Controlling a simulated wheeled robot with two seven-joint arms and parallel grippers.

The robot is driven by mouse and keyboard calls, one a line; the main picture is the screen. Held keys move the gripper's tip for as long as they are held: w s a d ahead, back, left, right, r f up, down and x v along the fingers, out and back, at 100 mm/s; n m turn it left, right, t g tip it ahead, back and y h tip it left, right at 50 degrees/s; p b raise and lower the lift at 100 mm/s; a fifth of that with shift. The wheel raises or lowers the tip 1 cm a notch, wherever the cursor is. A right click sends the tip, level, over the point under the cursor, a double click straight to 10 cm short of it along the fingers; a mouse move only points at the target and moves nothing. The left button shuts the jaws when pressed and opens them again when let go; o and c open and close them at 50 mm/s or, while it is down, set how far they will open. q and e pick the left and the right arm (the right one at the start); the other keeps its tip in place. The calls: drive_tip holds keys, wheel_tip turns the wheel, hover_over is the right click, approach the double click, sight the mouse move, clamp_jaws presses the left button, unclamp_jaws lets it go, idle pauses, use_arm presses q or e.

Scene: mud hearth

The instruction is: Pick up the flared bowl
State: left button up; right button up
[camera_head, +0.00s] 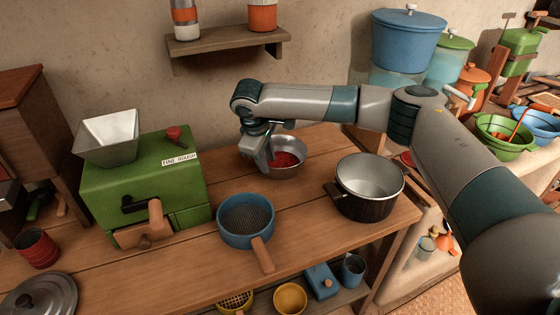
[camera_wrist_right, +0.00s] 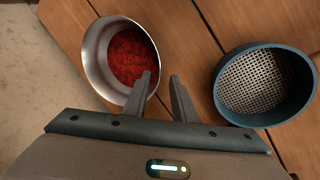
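The flared bowl (camera_head: 296,146) is a shiny metal bowl with red contents, standing on the wooden table near the wall. It also shows in the right wrist view (camera_wrist_right: 92,58), at the upper left. My right gripper (camera_head: 264,166) points down at the bowl's left side in the head view. In the right wrist view its two fingers (camera_wrist_right: 161,78) are apart with nothing clamped between them. One finger overlaps the bowl's rim and the other lies outside it; whether they touch the bowl I cannot tell. My left gripper is out of view.
A blue sieve (camera_head: 233,232) with a wooden handle stands in front of the bowl. A dark pot (camera_head: 362,203) stands to the right. A green mill (camera_head: 150,185) stands to the left. A wall shelf (camera_head: 225,43) with jars hangs above. Bare table lies between sieve and pot.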

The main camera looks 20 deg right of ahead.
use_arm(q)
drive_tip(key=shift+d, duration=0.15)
use_arm(e)
drive_tip(key=shift+w+d+f, duration=0.1)
drive_tip(key=shift+f, duration=0.4)
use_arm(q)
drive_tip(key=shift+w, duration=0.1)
use_arm(e)
drive_tip(key=shift+w+d+f, duration=0.15)
drive_tip(key=shift+w+f, duration=0.05)
drive_tip(key=shift+f, duration=0.25)
drive_tip(key=p+x, duration=0.1)
drive_tip(key=x, duration=0.2)
drive_tip(key=shift+w+f, duration=0.2)
drive_tip(key=shift+f, duration=0.35)
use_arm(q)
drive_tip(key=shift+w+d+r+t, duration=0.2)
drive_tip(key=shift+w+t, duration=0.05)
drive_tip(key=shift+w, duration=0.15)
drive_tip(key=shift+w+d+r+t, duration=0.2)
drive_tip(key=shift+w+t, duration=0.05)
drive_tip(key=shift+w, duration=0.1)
use_arm(e)
drive_tip(key=shift+d, duration=0.1)
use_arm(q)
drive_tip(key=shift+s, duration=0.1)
